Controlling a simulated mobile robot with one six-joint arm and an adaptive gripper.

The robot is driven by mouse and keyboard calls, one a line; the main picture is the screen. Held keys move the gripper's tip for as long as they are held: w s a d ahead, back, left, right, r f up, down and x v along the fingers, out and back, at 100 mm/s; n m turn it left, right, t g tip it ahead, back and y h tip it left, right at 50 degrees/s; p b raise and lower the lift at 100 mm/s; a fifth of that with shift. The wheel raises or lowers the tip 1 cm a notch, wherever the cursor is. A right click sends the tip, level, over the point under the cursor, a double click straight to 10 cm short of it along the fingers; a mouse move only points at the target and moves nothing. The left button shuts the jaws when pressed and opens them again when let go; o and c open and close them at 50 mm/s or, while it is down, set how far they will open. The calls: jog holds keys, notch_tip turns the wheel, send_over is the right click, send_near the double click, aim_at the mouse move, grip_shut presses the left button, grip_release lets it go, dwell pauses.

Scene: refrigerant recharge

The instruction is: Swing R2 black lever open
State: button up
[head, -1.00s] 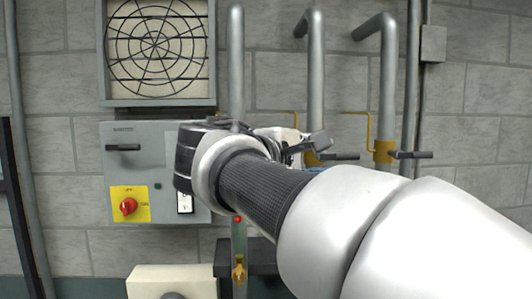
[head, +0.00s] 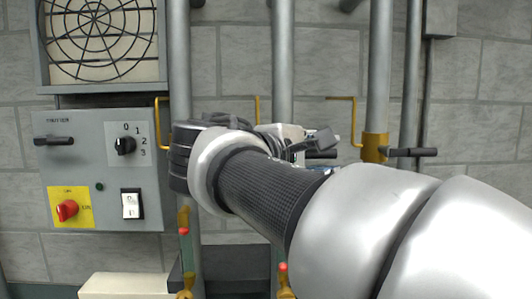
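Several grey vertical pipes stand against the block wall. A black lever (head: 410,152) sticks out sideways at the brass fitting (head: 375,147) of the right pipe. Another black lever (head: 322,155) shows in part just right of my gripper, near the middle pipe (head: 283,60). I can read no R2 label, so I cannot tell which lever is R2. My gripper (head: 318,140) is in front of the middle pipe, seen from behind. My wrist hides its fingers and most of the fitting there, so contact and opening cannot be told.
A grey control panel (head: 95,165) with a black handle, a selector knob, a red knob and a white switch is at left. A round fan guard (head: 95,35) is above it. Thin yellow tubes (head: 257,110) run beside the pipes. A pale box (head: 122,286) stands low at left.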

jog(key=shift+s+a+r, duration=0.1)
jog(key=shift+s+a, duration=0.2)
jog(key=shift+c, duration=0.2)
jog(key=shift+w+d, duration=0.2)
jog(key=c, duration=0.4)
grip_shut()
